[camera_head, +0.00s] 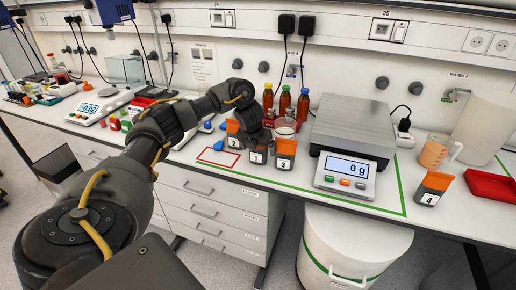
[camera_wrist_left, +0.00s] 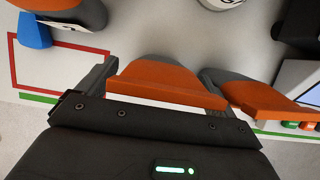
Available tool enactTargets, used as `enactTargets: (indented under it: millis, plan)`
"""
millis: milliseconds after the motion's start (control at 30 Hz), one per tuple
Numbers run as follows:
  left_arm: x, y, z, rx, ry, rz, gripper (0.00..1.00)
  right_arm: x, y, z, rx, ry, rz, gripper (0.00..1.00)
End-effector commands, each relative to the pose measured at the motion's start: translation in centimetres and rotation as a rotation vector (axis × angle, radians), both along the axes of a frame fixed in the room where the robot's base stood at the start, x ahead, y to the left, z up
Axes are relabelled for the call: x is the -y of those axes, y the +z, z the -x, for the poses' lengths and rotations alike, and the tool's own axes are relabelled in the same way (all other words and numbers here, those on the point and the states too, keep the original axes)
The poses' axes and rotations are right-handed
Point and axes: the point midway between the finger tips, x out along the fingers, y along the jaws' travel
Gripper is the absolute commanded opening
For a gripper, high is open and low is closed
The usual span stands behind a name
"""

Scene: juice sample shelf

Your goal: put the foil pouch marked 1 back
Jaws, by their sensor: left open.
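The foil pouch marked 1 (camera_head: 256,158) stands on the bench, between the pouch marked 2 (camera_head: 233,143) at its left and the pouch marked 3 (camera_head: 284,162) at its right. My left gripper (camera_head: 253,141) is open at pouch 1. The left wrist view shows the orange top of pouch 1 (camera_wrist_left: 160,78) between the open fingers of my left gripper (camera_wrist_left: 160,95). Whether the fingers touch it, I cannot tell. Pouch 3 (camera_wrist_left: 262,95) is close by the right finger, and pouch 2 (camera_wrist_left: 62,12) is at the upper left. My right gripper is not in view.
An empty red-outlined rectangle (camera_head: 218,165) lies left of pouch 1. Brown bottles (camera_head: 285,103) and a beaker (camera_head: 285,126) stand behind. A scale (camera_head: 346,172) reading 0 g is on the right. The pouch marked 4 (camera_head: 432,188) and a red tray (camera_head: 490,186) are farther right.

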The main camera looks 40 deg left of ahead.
Motion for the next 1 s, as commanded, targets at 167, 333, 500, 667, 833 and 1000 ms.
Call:
enactTargets:
  millis: [167, 333, 500, 667, 833, 1000]
  plan:
    - [0.1, 0.1, -0.1, 0.000, -0.002, 0.000, 0.93, 0.0, 0.1, 0.0, 0.000, 0.000, 0.000, 0.36]
    - [0.3, 1.8, 0.4, 0.004, -0.004, -0.001, 0.93, 0.0, 0.8, 0.0, 0.000, 0.000, 0.000, 0.36]
    - [0.7, 5.2, 1.5, 0.005, -0.003, -0.002, 0.93, 0.0, 2.4, 0.0, 0.000, 0.000, 0.000, 0.36]
    - [1.1, 7.8, 2.6, 0.004, -0.004, -0.002, 0.93, 0.0, 3.5, 0.0, 0.000, 0.000, 0.000, 0.36]
    - [1.4, 9.5, 3.4, 0.003, -0.003, -0.001, 0.93, 0.0, 4.2, 0.0, 0.000, 0.000, 0.000, 0.36]
    - [1.6, 10.0, 3.8, 0.000, 0.000, 0.000, 0.93, 0.0, 4.4, 0.0, 0.000, 0.000, 0.000, 0.36]
